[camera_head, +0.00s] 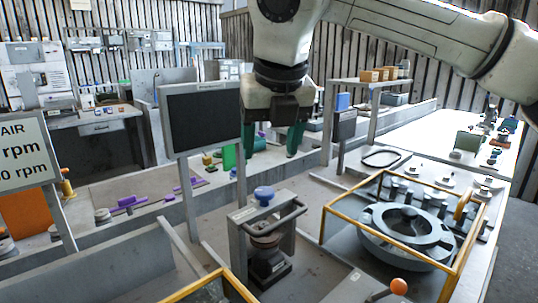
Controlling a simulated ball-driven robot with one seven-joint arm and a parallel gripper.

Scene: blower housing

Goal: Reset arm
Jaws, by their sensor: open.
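My arm reaches in from the top right, and my gripper (272,141) hangs down at the top centre. Its two green fingers are spread wide apart, with nothing held between them. It hangs, as seen here, above a small stand with a blue knob (264,194) and to the right of a dark screen (201,118). The fingers appear clear of both, though the depth between them is hard to judge. Part of the bench behind is hidden by my arm.
A yellow-framed enclosure (335,218) around a grey ring-shaped housing (408,226) stands at the right. An orange ball-ended lever (398,286) is at the bottom right. A sign with rpm figures (22,152) stands at the left. Purple parts (128,202) lie on a bench at the left.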

